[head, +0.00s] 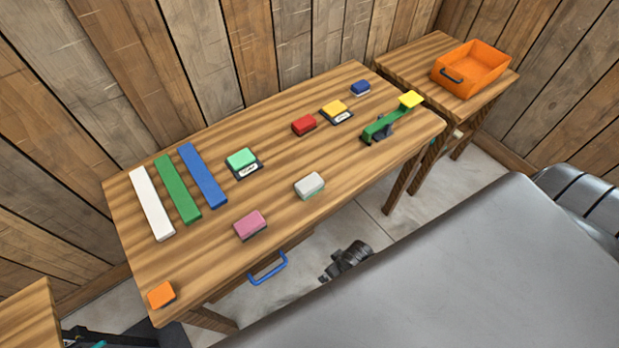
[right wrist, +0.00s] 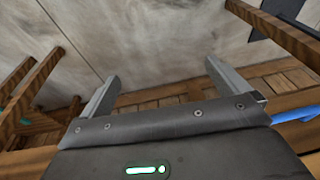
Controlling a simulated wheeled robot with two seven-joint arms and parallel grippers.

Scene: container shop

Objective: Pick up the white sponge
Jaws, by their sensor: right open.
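The white sponge (head: 310,184), a small block with a pale green underside, lies on the wooden table (head: 270,200) near its front edge, right of the pink sponge. My right gripper (head: 347,260) is a dark shape beyond the table's front edge, below and to the right of the white sponge, apart from it. In the right wrist view my right gripper (right wrist: 162,72) is open, with nothing between its fingers. The white sponge does not show in that view. I cannot make out my left gripper in either view.
Pink (head: 250,225), orange (head: 161,295), green (head: 241,159), red (head: 304,125), yellow (head: 334,108) and blue (head: 360,88) blocks are spread about. White, green and blue bars lie left. A green-and-yellow balance-like piece (head: 385,125) stands right. A blue handle (head: 268,268) juts from the front. An orange crate (head: 472,68) stands on a side table.

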